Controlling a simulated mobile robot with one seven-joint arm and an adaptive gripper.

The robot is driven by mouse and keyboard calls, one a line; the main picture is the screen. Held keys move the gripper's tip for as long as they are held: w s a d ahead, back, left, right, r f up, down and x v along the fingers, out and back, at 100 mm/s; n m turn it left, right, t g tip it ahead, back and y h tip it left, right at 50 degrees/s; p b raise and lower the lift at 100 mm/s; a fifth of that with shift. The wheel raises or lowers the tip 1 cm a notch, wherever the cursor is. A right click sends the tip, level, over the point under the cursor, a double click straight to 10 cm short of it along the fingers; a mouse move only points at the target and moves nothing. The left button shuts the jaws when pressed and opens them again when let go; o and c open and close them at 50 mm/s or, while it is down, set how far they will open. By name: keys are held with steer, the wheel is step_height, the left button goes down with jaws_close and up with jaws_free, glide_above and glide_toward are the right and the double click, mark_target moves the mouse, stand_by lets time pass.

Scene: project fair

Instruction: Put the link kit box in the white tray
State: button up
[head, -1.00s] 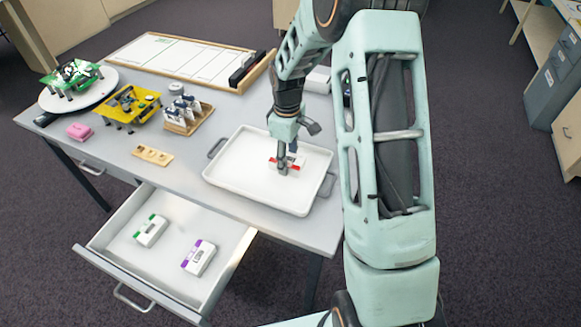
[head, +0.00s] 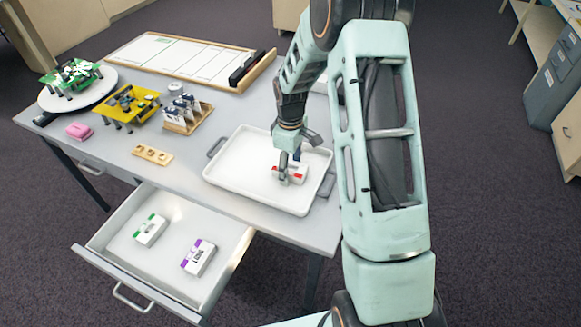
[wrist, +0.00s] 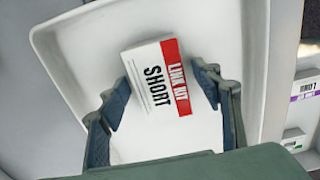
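The link kit box (head: 299,174), white with a red band, lies in the white tray (head: 233,181), right of its middle. In the wrist view the box (wrist: 157,85) shows its face reading "LINK KIT" and "SHORT", slightly turned between the fingers. My gripper (head: 287,172) is low over the tray at the box. In the wrist view my gripper (wrist: 162,95) is open, with a finger on each side of the box and a narrow gap at the right finger.
An open drawer (head: 98,247) below the table holds a green-marked box (head: 150,230) and a purple-marked box (head: 198,258). At the left stand a yellow stand (head: 133,104), a wooden card holder (head: 187,115) and a pink block (head: 80,131). The tray's left part is clear.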

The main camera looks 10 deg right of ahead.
mark_target(290, 167)
step_height(290, 167, up, 12)
steer(key=shift+r+p, duration=0.2)
steer(key=shift+p, duration=0.2)
stand_by(0.6)
